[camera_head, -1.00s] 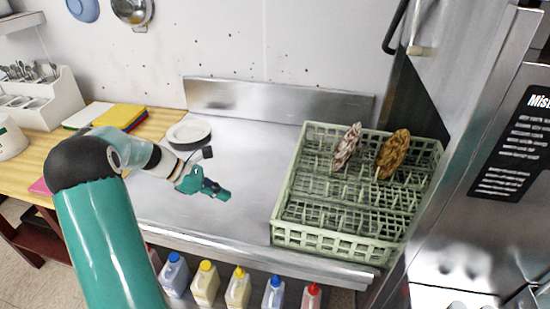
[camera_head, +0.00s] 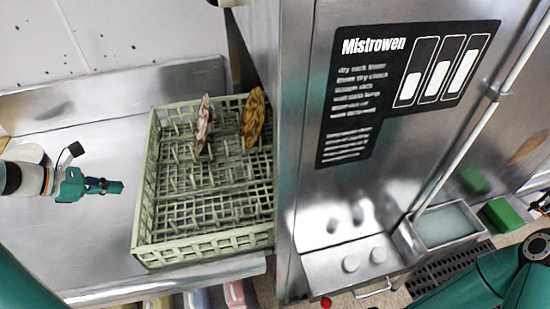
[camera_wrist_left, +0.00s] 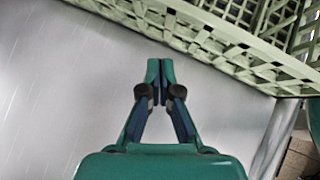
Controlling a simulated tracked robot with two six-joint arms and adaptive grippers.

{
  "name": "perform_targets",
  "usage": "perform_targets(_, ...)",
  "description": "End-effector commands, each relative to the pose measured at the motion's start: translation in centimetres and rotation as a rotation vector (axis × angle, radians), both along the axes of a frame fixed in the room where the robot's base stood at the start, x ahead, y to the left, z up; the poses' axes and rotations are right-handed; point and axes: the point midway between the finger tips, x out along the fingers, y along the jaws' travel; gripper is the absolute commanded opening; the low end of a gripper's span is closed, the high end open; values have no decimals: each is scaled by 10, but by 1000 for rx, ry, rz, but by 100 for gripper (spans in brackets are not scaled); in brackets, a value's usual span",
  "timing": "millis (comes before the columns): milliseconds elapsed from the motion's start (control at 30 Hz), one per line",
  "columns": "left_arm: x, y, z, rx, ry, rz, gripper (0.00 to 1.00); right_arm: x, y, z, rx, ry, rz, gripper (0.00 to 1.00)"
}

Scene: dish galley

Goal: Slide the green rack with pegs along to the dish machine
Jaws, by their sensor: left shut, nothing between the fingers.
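The green rack with pegs (camera_head: 205,250) sits on the steel counter, its right side against the dish machine (camera_head: 330,190). Two patterned plates stand upright in it, a pale one (camera_head: 204,125) and a brown one (camera_head: 253,117). My left gripper (camera_head: 121,187) is shut and empty, just left of the rack and apart from it. In the left wrist view the shut fingertips (camera_wrist_left: 160,66) point toward the rack's side wall (camera_wrist_left: 235,50). My right gripper is not in view; a part of my right arm shows at the lower right.
The steel counter (camera_head: 95,240) is clear left of the rack. A backsplash (camera_head: 120,92) runs along the rear. Bottles stand below the front edge.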

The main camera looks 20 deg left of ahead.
Motion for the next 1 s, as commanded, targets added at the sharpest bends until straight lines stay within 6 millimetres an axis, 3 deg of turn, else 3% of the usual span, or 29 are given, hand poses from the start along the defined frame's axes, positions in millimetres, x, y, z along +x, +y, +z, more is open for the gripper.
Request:
perform_targets(433,15,-23,-28,-2,0,-6,0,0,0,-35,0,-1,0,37)
perform_targets(1000,40,-64,-24,-4,-2,-9,0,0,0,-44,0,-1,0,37)
